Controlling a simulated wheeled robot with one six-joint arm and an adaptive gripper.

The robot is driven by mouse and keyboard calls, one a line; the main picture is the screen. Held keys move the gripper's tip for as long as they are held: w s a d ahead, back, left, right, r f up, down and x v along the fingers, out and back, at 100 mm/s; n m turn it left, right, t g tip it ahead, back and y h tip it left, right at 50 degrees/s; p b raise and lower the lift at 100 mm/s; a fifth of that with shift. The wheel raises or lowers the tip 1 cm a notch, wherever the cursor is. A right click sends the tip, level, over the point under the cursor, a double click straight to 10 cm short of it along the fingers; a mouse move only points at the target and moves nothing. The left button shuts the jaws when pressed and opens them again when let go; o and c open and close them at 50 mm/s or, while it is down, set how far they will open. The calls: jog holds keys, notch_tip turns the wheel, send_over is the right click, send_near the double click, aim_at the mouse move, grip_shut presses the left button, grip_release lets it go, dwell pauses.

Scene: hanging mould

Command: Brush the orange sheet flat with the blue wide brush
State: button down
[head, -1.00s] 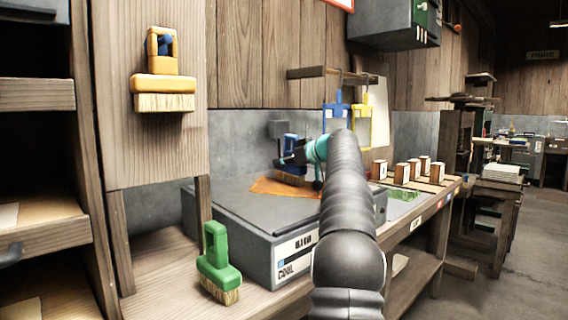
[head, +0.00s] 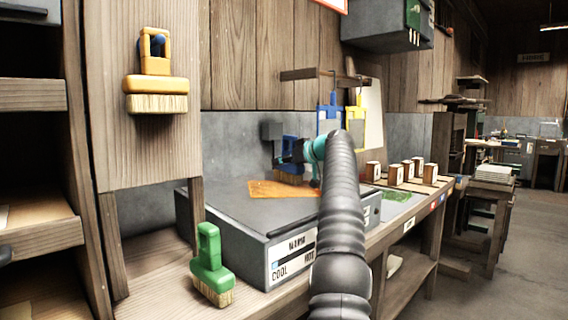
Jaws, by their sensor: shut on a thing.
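The orange sheet (head: 270,191) lies on the dark top of the grey box (head: 225,206) labelled COOL and HOT. It looks mostly flat, with a fairly straight front edge. My gripper (head: 288,155) is shut on the blue wide brush (head: 289,171), behind the teal wrist of my arm. The brush is upright with its bristles down at the sheet's far edge. I cannot tell whether the bristles touch the sheet. My arm hides the sheet's right end and part of the box.
A green brush (head: 211,268) stands on the bench at the front left. A yellow brush (head: 156,85) hangs on the wooden panel. Blue (head: 329,115) and yellow (head: 356,125) frames hang at the back. Several wooden blocks (head: 396,173) stand to the right beside a green sheet (head: 397,195).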

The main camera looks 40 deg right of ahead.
jog(key=shift+s+a+f+b, duration=0.25)
jog(key=shift+s+a+b, duration=0.1)
jog(key=shift+a+b, duration=0.55)
jog(key=shift+s+a+r+b, duration=0.2)
jog(key=shift+s+a+b, duration=0.2)
jog(key=shift+a+b, duration=0.45)
jog(key=b, duration=0.1)
jog(key=s+a+b, duration=0.1)
jog(key=shift+a+f+b, duration=0.15)
jog(key=shift+a+b, duration=0.15)
jog(key=shift+b, duration=0.1)
jog(key=shift+s+a+b, duration=0.35)
jog(key=shift+a+b, duration=0.25)
